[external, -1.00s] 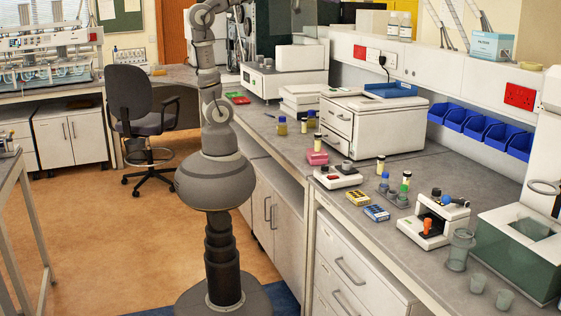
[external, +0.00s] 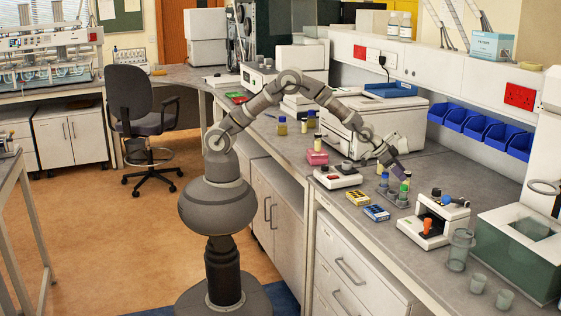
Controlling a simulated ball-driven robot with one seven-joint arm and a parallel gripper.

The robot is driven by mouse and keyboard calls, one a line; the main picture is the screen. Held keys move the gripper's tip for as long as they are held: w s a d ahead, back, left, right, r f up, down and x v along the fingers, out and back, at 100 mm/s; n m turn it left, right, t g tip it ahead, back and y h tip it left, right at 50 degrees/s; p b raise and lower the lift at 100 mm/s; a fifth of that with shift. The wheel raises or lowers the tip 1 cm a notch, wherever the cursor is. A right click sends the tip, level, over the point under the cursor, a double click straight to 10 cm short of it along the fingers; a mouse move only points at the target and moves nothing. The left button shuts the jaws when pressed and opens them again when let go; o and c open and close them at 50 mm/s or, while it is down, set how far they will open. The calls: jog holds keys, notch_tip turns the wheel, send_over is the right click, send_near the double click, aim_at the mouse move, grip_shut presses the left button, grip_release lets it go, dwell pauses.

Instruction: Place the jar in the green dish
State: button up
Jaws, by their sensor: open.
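Several small jars stand on the right-hand bench; I cannot tell which one the task means. A brown jar (external: 282,126) stands left of a similar jar (external: 311,118) at mid-bench. A pale jar (external: 318,141) is near the pink block. Another small pale container (external: 407,174) is beside my gripper (external: 401,175). The green dish (external: 234,95) seems to be the small green patch at the bench's far left end, far from my gripper. My gripper is open, pointing down over the tube rack; its fingers are small and nothing held is visible.
A rack with blue and green tops (external: 398,198) is below my gripper. A white instrument (external: 338,177), yellow box (external: 358,198), blue box (external: 376,213) and microscope-like device (external: 434,220) surround it. A white cabinet (external: 372,125) stands behind my arm.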

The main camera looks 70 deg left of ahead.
jog(key=b+x, duration=0.1)
jog(key=x, duration=0.3)
jog(key=shift+w+f, duration=0.1)
jog(key=shift+w, duration=0.05)
jog(key=c, duration=1.2)
jog(key=shift+o, duration=0.2)
notch_tip(320, 180, up, 11)
jog(key=p, duration=0.3)
jog(key=shift+f, duration=0.25)
